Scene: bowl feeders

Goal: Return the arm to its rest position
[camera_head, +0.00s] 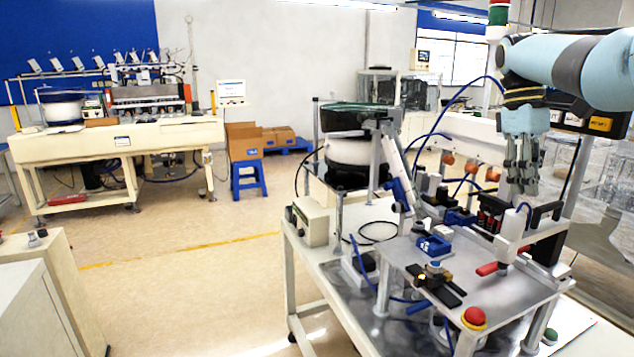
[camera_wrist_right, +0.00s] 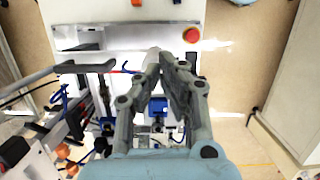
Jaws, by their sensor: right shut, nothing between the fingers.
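My right arm (camera_head: 580,68) comes in from the upper right in the head view. Its gripper (camera_head: 522,188) points down above the back right of the machine table and is shut and empty. In the right wrist view the fingers of the right gripper (camera_wrist_right: 165,62) meet above the table, with nothing between them. Machine parts show below the fingers, apart from them. My left gripper is not in view.
The bowl feeder (camera_head: 355,150) stands at the back of the machine table (camera_head: 395,262). A red button (camera_head: 474,317) sits at its front, also in the wrist view (camera_wrist_right: 191,35). A white cylinder (camera_head: 510,235) rises below the gripper.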

